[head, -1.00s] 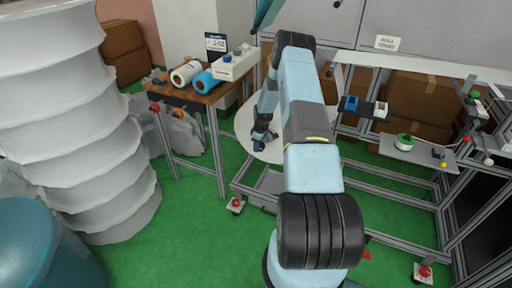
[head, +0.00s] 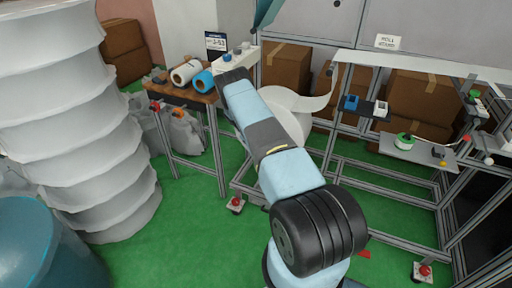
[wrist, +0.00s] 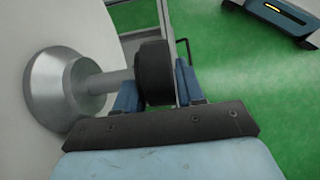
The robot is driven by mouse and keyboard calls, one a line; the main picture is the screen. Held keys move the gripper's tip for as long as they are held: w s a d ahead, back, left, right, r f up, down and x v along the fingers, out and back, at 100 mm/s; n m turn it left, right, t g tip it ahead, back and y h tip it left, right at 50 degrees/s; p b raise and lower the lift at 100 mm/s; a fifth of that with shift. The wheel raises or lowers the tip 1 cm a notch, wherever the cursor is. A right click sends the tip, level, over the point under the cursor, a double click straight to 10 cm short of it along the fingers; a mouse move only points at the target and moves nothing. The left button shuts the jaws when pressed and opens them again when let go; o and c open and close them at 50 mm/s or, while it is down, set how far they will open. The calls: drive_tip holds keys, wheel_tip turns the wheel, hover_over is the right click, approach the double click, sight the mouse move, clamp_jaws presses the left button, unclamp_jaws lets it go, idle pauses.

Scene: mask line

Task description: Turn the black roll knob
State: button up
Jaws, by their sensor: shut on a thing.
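In the wrist view the black roll knob (wrist: 153,72) sits at the end of a metal shaft (wrist: 103,82) with a flared silver hub (wrist: 58,88). The hub is against the pale side of the white roll (wrist: 22,125). My gripper (wrist: 157,84) has one blue finger on each side of the knob and is shut on it. In the head view the white roll (head: 292,113) shows partly behind my arm. My arm hides the gripper and the knob there.
A wooden table (head: 180,93) with white and blue rolls stands left of my arm. A metal frame with a small shelf (head: 418,150) is at the right. A white ribbed column (head: 80,130) stands at the far left. Green floor is open between.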

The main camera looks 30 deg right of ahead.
drive_tip(key=g+h, duration=0.2)
drive_tip(key=g, duration=0.1)
drive_tip(key=f+g+h, duration=0.1)
drive_tip(key=shift+s+a, duration=0.2)
drive_tip(key=shift+a, duration=0.15)
drive_tip(key=shift+g+h, duration=0.6)
drive_tip(key=shift+g, duration=0.1)
drive_tip(key=shift+r+g+h, duration=0.1)
drive_tip(key=shift+g+h, duration=0.2)
drive_tip(key=shift+g, duration=0.1)
drive_tip(key=o, duration=0.7)
drive_tip(key=shift+o, duration=0.7)
drive_tip(key=shift+d+r, duration=0.1)
drive_tip(key=shift+d, duration=0.1)
